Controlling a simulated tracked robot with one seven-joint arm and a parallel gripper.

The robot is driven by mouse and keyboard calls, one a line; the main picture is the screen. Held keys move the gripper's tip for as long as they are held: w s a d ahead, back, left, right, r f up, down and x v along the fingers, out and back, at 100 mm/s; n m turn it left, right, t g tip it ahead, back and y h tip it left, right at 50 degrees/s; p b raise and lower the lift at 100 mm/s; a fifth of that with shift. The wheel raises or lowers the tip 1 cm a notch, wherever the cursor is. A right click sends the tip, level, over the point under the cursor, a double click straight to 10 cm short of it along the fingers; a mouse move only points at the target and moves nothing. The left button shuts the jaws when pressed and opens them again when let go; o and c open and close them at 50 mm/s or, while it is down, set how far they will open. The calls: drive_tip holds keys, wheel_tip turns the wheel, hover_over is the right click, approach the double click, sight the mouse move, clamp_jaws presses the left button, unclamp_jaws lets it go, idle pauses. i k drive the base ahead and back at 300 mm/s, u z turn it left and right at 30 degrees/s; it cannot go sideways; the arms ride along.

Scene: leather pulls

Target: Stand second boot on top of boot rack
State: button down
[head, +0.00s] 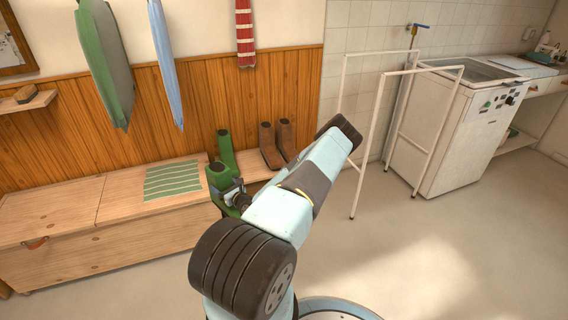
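One green boot (225,148) stands upright at the back, by the wooden wall. A second green boot (216,178) is nearer to me, its shaft upright and its lower part partly hidden by my gripper. My gripper (233,192) is at this nearer boot's shaft, seen from behind. Its fingertips are hidden, so its grip on the boot does not show clearly. The boot rack's wooden top (252,164) shows beside the green boots; my arm hides much of it. I cannot tell whether the nearer boot's sole touches anything.
Two brown boots (269,147) stand to the right of the green ones. A wooden bench (120,192) with a striped green cloth (172,180) is on the left. A white rail frame (376,118) and a white washing machine (450,130) are on the right. Open floor lies in front.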

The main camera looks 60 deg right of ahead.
sight(248, 163)
drive_tip(key=u, duration=1.4)
drive_tip(key=i, duration=0.1)
drive_tip(key=z, duration=2.25)
drive_tip(key=i, duration=0.8)
drive_tip(key=z, duration=0.3)
drive_tip(key=i, duration=0.85)
drive_tip(key=u, duration=0.35)
